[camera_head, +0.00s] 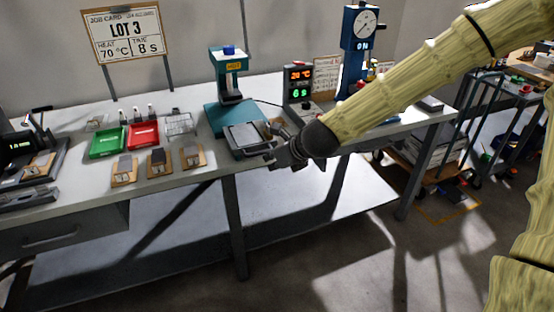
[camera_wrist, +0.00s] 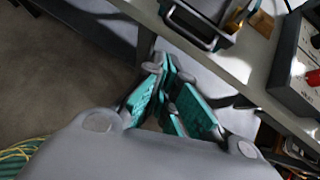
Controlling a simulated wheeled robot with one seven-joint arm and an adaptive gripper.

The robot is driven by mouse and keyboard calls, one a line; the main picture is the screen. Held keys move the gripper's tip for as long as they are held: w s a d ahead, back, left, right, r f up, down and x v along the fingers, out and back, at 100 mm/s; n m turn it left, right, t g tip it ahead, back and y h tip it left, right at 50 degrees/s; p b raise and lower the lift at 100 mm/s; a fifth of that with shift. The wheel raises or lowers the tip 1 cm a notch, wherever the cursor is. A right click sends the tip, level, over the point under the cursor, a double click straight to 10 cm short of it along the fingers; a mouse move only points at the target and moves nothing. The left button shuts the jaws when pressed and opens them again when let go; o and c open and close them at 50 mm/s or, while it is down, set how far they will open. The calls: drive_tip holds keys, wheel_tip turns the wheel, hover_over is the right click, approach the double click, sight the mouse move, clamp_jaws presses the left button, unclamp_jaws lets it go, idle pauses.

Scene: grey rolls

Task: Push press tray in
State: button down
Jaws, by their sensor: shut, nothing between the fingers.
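The teal press (camera_head: 228,92) stands on the workbench with a blue knob on top. Its press tray (camera_head: 245,137) sticks out at the front, toward the bench's front edge, with a handle along its front. In the wrist view the tray (camera_wrist: 196,22) shows at the top, its handle nearest my fingers. My gripper (camera_head: 272,160) is shut and empty, just in front of and to the right of the tray's front. In the wrist view my gripper (camera_wrist: 168,75) has its teal-padded fingers together below the handle; contact with the tray cannot be told.
A readout box (camera_head: 298,83) shows 70 °C and 6. A green bin (camera_head: 107,142), a red bin (camera_head: 143,134) and several small wooden boards lie left of the press. A dial gauge stand (camera_head: 358,45) is at the right.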

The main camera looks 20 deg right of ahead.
drive_tip(key=w+a+f, duration=0.2)
drive_tip(key=w+f, duration=0.2)
drive_tip(key=w, duration=0.3)
drive_tip(key=shift+a, duration=0.4)
drive_tip(key=shift+w+f, duration=0.1)
drive_tip(key=shift+w, duration=0.05)
